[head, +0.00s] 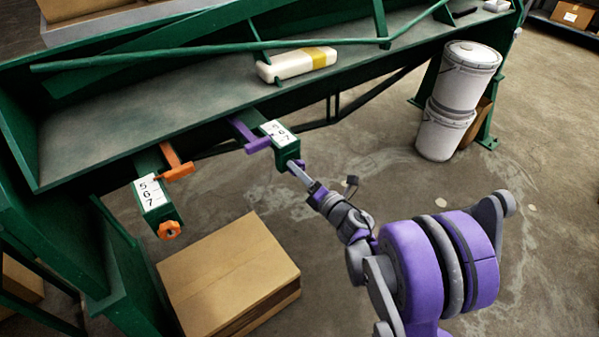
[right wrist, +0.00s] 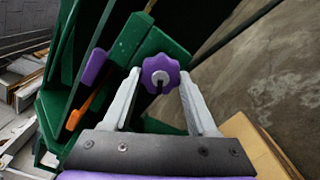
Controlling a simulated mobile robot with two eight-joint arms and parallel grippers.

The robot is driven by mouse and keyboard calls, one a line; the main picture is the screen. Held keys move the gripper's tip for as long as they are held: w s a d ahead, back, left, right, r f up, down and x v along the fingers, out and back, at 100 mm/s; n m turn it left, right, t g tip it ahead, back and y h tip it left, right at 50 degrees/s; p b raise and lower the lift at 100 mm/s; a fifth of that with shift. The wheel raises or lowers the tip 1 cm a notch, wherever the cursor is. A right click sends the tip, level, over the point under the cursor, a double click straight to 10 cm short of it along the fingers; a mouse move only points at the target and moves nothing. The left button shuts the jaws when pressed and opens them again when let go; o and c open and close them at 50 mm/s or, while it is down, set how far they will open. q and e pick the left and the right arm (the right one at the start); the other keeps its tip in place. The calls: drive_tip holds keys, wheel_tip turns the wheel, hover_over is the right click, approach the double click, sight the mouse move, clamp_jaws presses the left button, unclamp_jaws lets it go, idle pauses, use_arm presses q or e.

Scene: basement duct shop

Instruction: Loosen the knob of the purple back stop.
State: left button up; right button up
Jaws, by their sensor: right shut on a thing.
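The purple back stop (head: 249,136) sits on a green arm at the front edge of the machine, beside a white scale label (head: 278,133). Its purple knob (right wrist: 160,74) is lobed with a grey centre and is at the end of the green arm. My right gripper (head: 298,171) is shut on this knob, one finger on each side; in the right wrist view the fingers (right wrist: 160,85) reach its left and right edges. In the head view the fingers mostly hide the knob. My left gripper is not in view.
An orange back stop (head: 176,163) with an orange knob (head: 169,230) is to the left. A cardboard box (head: 229,273) stands on the floor below. Two stacked white buckets (head: 467,78) stand at right. A white and yellow bottle (head: 297,64) lies on the machine bed.

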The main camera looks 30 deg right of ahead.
drive_tip(key=o, duration=1.3)
drive_tip(key=shift+o, duration=0.2)
drive_tip(key=shift+s, duration=0.15)
drive_tip(key=s, duration=1)
drive_tip(key=shift+s+d+p, duration=0.3)
drive_tip(key=shift+d+p, duration=0.05)
drive_tip(key=shift+d, duration=0.05)
